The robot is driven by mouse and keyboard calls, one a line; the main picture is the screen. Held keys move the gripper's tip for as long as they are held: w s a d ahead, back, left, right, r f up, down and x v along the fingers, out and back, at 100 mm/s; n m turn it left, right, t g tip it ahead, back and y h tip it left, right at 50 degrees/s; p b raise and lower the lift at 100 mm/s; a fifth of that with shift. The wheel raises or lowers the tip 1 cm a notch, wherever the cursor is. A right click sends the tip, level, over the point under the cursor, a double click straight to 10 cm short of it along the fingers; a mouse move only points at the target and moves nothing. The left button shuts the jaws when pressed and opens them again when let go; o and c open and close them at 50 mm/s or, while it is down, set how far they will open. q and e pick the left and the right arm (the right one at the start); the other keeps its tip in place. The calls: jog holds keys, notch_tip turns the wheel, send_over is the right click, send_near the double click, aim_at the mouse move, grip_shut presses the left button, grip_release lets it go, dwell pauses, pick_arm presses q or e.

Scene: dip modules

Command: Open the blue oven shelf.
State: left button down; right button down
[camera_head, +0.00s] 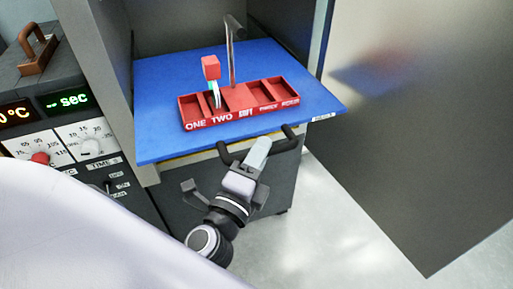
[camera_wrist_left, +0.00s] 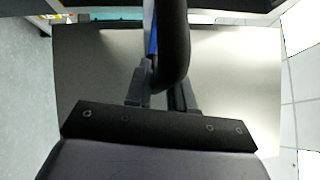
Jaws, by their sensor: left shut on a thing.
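The blue oven shelf (camera_head: 165,125) lies flat in the open oven, and its front edge sticks out past the oven's front. A black handle (camera_head: 285,141) runs along the front of the shelf. My left gripper (camera_head: 258,150) is shut on this handle, near its middle. In the left wrist view the handle (camera_wrist_left: 173,45) is a dark bent bar between the fingers (camera_wrist_left: 158,92). The far part of the handle is hidden by the gripper. My right gripper is not in view.
The oven door (camera_head: 420,130) stands open at the right. A control panel (camera_head: 60,115) is at the left.

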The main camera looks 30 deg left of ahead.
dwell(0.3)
pick_arm(q)
jog(key=c, duration=1.2)
grip_release()
jog(key=shift+o, duration=0.6)
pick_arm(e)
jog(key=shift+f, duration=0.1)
pick_arm(q)
jog(key=shift+s, duration=0.1)
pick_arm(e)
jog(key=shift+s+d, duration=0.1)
